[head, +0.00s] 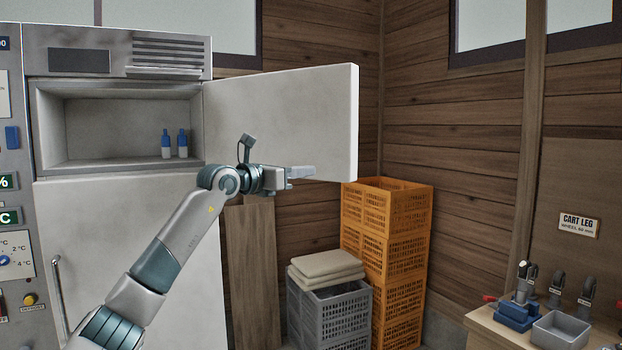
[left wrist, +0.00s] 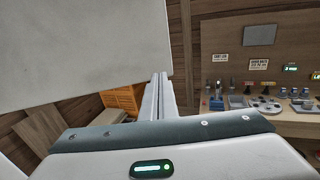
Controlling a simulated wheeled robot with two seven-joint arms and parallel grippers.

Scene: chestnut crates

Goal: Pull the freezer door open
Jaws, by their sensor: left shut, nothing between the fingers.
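The freezer door (head: 285,115) is a pale panel swung wide open to the right of the freezer compartment (head: 120,125). Its pale surface also fills the upper left of the left wrist view (left wrist: 80,45). Two blue-and-white bottles (head: 174,146) stand inside the compartment. My left gripper (head: 308,172) is shut and empty, level with the lower part of the open door and in front of it in the head view. In the left wrist view its fingers (left wrist: 158,95) are together. I cannot tell whether it touches the door. My right gripper is not in view.
The lower fridge door (head: 130,240) is closed, with a vertical handle (head: 60,300). Orange crates (head: 386,250) and grey crates (head: 330,310) with folded cloths (head: 327,265) stand to the right. A workbench (head: 490,325) with trays and casters is at the lower right.

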